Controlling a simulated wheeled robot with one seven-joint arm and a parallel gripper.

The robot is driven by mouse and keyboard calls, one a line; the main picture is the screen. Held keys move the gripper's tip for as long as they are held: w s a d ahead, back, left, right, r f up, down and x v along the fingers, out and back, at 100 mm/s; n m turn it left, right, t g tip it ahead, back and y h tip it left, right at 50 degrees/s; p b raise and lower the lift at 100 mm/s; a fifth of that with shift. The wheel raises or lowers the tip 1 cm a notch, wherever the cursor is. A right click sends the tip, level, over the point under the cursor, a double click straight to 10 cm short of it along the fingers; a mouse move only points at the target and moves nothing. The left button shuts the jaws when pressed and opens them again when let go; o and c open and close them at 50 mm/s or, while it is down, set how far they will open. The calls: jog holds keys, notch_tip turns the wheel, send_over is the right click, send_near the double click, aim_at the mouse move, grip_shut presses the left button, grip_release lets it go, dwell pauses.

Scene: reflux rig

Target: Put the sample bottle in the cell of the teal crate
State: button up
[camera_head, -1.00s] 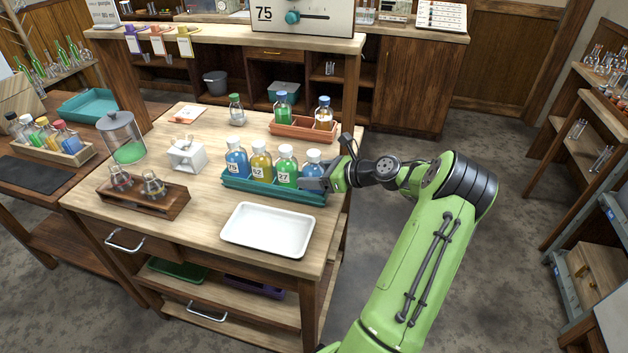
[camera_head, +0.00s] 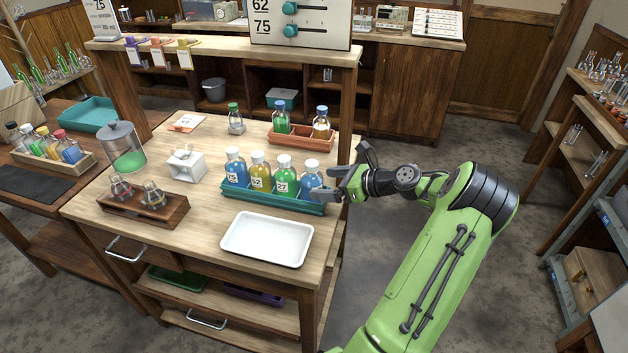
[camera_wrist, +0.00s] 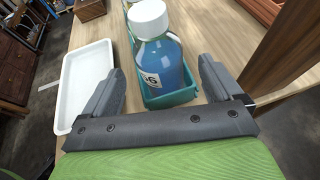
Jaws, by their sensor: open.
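A blue bottle with a white cap (camera_head: 311,180), the one nearest my gripper, stands upright in the right end cell of the teal crate (camera_head: 273,199). In the wrist view this bottle (camera_wrist: 160,55) shows part of a white label, and the crate (camera_wrist: 172,98) surrounds its base. My gripper (camera_head: 340,184) is open at the crate's right end. In the wrist view its fingers (camera_wrist: 160,82) are spread to either side of the bottle, with gaps showing. Blue, yellow and green labelled bottles fill the crate's other cells.
A white tray (camera_head: 267,238) lies in front of the crate. An orange crate (camera_head: 302,142) with two bottles stands behind it. A small green-capped bottle (camera_head: 235,121), a white holder (camera_head: 186,166) and a wooden flask rack (camera_head: 143,207) are to the left. A wooden post rises behind my gripper.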

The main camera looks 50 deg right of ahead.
jog(key=p+v, duration=0.1)
jog(key=v, duration=0.6)
jog(key=shift+p, duration=0.35)
jog(key=shift+s, duration=0.1)
